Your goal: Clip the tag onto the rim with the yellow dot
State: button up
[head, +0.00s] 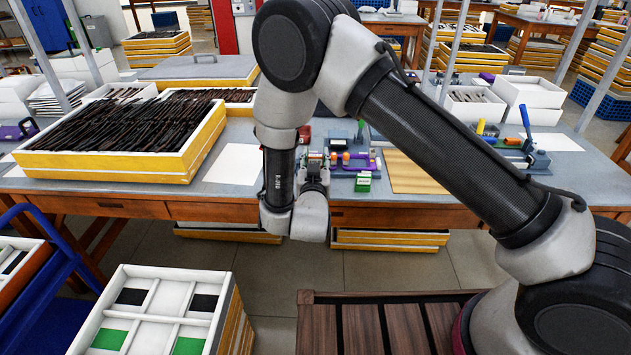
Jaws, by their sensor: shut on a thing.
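My gripper (314,166) is over the front middle of the workbench (240,136), pointing away from me and partly hidden by my own wrist. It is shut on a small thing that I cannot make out. Neither the tag nor a rim with a yellow dot can be told apart at this size. Small coloured fixtures (352,160) stand on the bench just right of my gripper, with a green and white block (362,182) at their front.
A yellow-sided tray (110,166) full of dark eyeglass frames is on the bench at left. A white sheet (234,163) and a wooden board (412,174) lie flat. A white divided tray (150,312) is at lower left.

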jog(key=shift+f, duration=3)
jog(key=shift+f, duration=0.15)
jog(key=o, duration=0.8)
jog(key=shift+s, duration=0.1)
